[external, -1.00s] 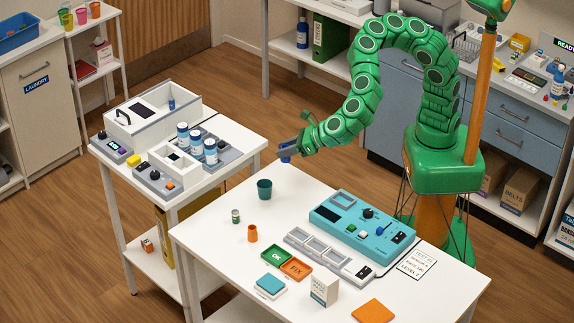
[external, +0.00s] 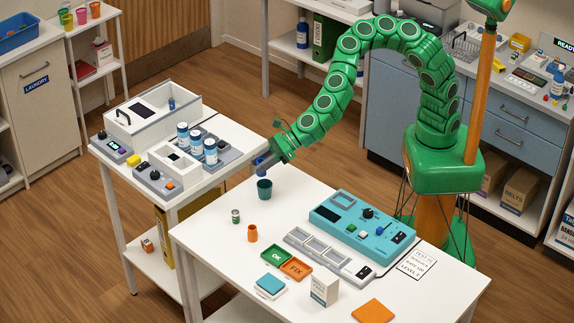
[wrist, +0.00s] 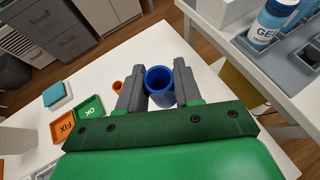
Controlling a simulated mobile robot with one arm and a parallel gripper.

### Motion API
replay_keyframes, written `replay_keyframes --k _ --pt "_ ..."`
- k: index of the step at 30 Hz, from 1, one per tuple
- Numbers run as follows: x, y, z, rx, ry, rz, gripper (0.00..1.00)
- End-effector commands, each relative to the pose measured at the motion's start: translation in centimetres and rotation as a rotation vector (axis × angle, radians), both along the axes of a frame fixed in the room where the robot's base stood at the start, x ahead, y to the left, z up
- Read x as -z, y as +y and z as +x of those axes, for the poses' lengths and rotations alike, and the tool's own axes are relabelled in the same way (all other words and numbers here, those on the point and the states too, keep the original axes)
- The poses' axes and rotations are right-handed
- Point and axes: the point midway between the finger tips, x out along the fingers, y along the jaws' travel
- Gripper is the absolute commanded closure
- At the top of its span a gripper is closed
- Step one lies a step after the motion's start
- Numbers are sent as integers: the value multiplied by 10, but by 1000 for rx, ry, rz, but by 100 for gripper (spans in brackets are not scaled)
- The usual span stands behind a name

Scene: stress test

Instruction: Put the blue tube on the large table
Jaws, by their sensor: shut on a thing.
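The blue tube (wrist: 159,80) is between the two fingers of my gripper (wrist: 160,92) in the wrist view, its open end showing. In the external view my gripper (external: 265,164) is shut on the tube, which shows only as a small blue patch (external: 260,160). My gripper is above the back left part of the large white table (external: 205,238), close over a dark teal cup (external: 264,191). I cannot tell the exact gap between the tube and the cup.
An orange cup (external: 252,233) and a small can (external: 235,216) stand nearby. Green and orange trays (external: 297,268) and a teal device (external: 360,228) are farther right. The table's front left is clear.

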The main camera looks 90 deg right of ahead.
Motion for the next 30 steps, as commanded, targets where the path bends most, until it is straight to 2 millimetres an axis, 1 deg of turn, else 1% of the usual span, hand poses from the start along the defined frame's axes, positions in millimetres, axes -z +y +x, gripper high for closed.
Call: replay_keyframes --k 6,20,30 --pt "0 2 9 -86 -2 0 100" --pt "0 9 18 -273 -3 0 100" --pt "0 13 18 -402 1 2 100"
